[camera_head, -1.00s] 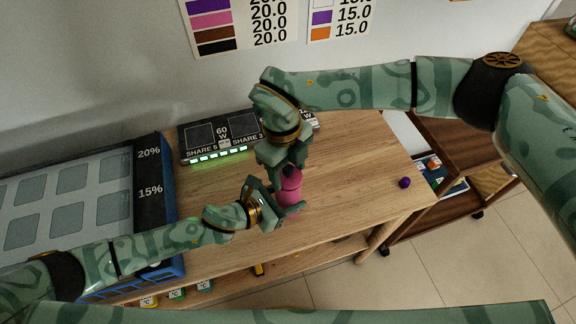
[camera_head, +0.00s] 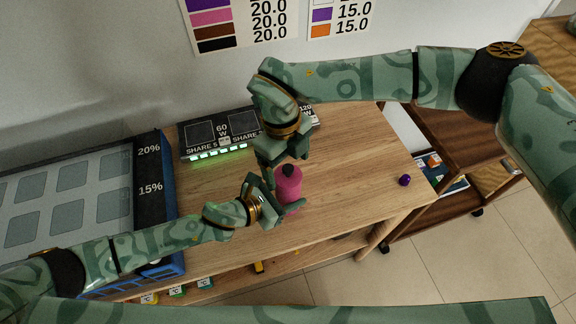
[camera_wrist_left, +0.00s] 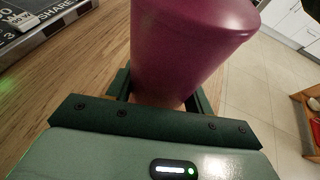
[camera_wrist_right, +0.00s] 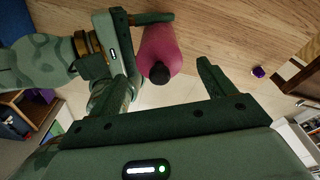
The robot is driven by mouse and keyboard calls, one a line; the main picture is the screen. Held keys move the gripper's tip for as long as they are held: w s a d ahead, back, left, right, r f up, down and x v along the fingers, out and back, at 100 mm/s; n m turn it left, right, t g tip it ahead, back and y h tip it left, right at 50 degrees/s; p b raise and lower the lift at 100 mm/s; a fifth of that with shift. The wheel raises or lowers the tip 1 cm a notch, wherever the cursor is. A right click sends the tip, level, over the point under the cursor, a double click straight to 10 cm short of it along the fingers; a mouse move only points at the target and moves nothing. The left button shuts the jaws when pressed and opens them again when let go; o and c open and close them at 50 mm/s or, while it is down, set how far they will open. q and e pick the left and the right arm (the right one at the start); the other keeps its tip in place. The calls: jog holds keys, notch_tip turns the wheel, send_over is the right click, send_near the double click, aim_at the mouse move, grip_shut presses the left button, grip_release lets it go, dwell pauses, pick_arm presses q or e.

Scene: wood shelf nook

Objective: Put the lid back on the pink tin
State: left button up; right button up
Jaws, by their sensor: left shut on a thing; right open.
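The pink tin (camera_head: 289,192) stands upright on the wooden top; it also shows in the left wrist view (camera_wrist_left: 185,50) and the right wrist view (camera_wrist_right: 162,50). The lid, with a black knob (camera_head: 288,170), sits on top of the tin; the knob also shows in the right wrist view (camera_wrist_right: 159,73). I cannot make out the seam between lid and tin. My left gripper (camera_head: 283,205) is shut around the tin's side. My right gripper (camera_head: 282,160) is open just above the knob, its fingers apart and clear of it.
A dark charging box (camera_head: 218,137) with green lights stands behind the tin. A large blue-sided panel unit (camera_head: 150,170) is at the left. A small purple ball (camera_head: 404,180) lies near the right edge. The wooden top between tin and ball is clear.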

notch_tip(320, 180, up, 10)
jog(key=shift+w+a, duration=0.4)
jog(key=shift+w, duration=0.05)
pick_arm(q)
jog(key=o, duration=1.5)
jog(key=shift+c, duration=0.2)
jog(key=shift+s+a+r, duration=0.2)
jog(key=shift+s+a, duration=0.1)
jog(key=shift+a, duration=0.1)
jog(key=p+v, duration=0.1)
jog(key=v, duration=1.4)
jog(key=shift+p, duration=0.35)
pick_arm(e)
jog(key=shift+r, duration=1.05)
pick_arm(q)
jog(key=shift+a+r, duration=0.1)
